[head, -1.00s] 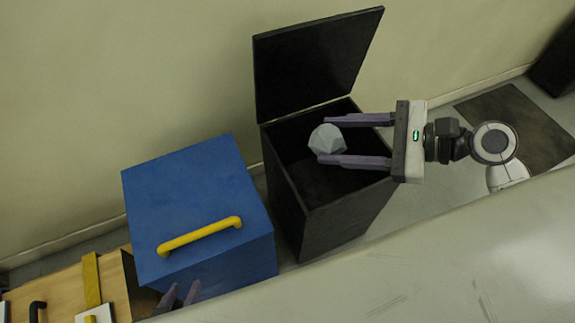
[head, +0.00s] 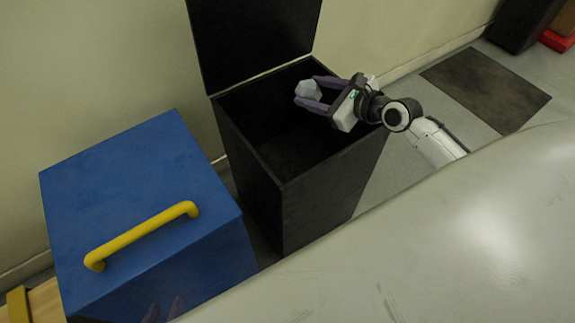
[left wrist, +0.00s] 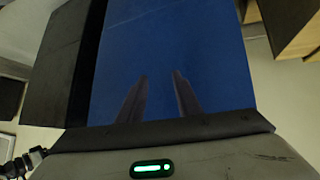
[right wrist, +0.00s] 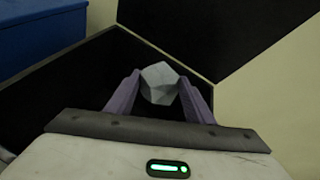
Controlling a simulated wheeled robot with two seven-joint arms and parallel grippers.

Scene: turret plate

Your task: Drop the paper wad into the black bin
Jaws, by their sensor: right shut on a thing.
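The paper wad (head: 309,89) is a pale grey faceted lump. My right gripper (head: 307,94) is shut on it and holds it over the open mouth of the black bin (head: 300,200), near its back rim. The right wrist view shows the wad (right wrist: 159,83) between both fingertips, with the dark bin interior (right wrist: 60,95) behind. The bin's lid (head: 255,40) stands raised at the back. My left gripper (head: 163,308) shows only its fingertips at the bottom edge, in front of the blue box. In the left wrist view its fingers (left wrist: 160,75) are apart with nothing between them.
A blue box (head: 130,190) with a yellow handle (head: 140,236) stands to the left of the black bin, close beside it. A wall runs behind both. A dark mat (head: 487,88) lies on the floor to the right. A large pale surface fills the lower right.

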